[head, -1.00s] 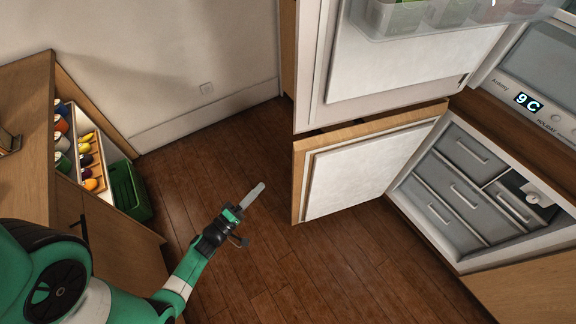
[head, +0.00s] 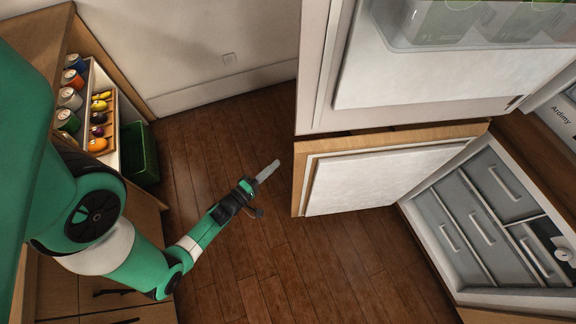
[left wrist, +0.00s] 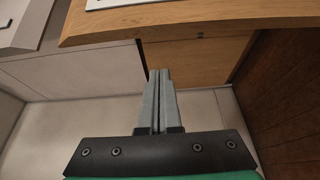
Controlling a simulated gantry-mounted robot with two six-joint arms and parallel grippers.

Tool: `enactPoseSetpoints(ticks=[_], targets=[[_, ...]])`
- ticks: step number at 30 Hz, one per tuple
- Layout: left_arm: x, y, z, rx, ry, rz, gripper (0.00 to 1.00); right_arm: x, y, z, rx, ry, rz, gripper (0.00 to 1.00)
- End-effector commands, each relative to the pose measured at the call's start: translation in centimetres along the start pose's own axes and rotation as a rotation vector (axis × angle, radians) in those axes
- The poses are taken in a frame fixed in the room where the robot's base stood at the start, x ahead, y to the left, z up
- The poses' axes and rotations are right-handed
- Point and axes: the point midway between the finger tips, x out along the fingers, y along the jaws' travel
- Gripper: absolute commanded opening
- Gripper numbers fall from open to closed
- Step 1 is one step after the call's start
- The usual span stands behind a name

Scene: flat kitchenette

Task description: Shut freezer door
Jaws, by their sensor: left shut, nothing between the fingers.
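The freezer door (head: 385,175), a white-lined panel with a wooden outer face, stands wide open below the open fridge door. The freezer compartment (head: 470,215) with grey drawers is exposed at the right. My left gripper (head: 270,170) is shut and empty, just left of the freezer door's free edge, with a small gap of floor between. In the left wrist view the shut fingers (left wrist: 159,85) point toward a wooden panel (left wrist: 190,60). My right gripper is not in view.
The open fridge door (head: 425,70) with a clear bin hangs above the freezer door. A wooden cabinet with an open drawer of cans and fruit (head: 95,110) and a green crate (head: 140,155) stand at the left. Wooden floor between is clear.

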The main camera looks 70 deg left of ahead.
Motion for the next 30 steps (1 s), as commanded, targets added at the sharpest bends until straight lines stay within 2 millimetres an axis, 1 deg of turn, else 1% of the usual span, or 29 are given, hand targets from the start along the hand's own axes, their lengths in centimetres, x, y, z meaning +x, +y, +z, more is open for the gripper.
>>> enactPoseSetpoints(ticks=[1, 8, 10, 12, 15, 21, 30], targets=[[1.2, -0.4, 0.2, 0.001, -0.008, 0.005, 0.00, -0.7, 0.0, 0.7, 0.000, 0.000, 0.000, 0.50], [6.3, -0.4, 0.1, 0.001, -0.004, 0.005, 0.00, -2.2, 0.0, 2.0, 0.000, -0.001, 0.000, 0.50], [5.4, -0.8, 1.3, -0.001, -0.007, 0.000, 0.00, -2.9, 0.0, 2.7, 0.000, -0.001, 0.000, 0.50], [4.7, -0.4, 2.1, -0.003, -0.007, 0.000, 0.00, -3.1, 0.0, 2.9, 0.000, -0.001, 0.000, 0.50], [4.2, -0.2, 2.7, -0.002, -0.003, 0.001, 0.00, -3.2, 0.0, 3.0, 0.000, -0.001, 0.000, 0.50], [3.7, -0.1, 3.2, -0.001, -0.001, -0.001, 0.00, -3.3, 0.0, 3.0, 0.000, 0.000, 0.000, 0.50], [3.7, -0.1, 3.2, -0.001, 0.000, -0.001, 0.00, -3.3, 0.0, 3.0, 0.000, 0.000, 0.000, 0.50]])
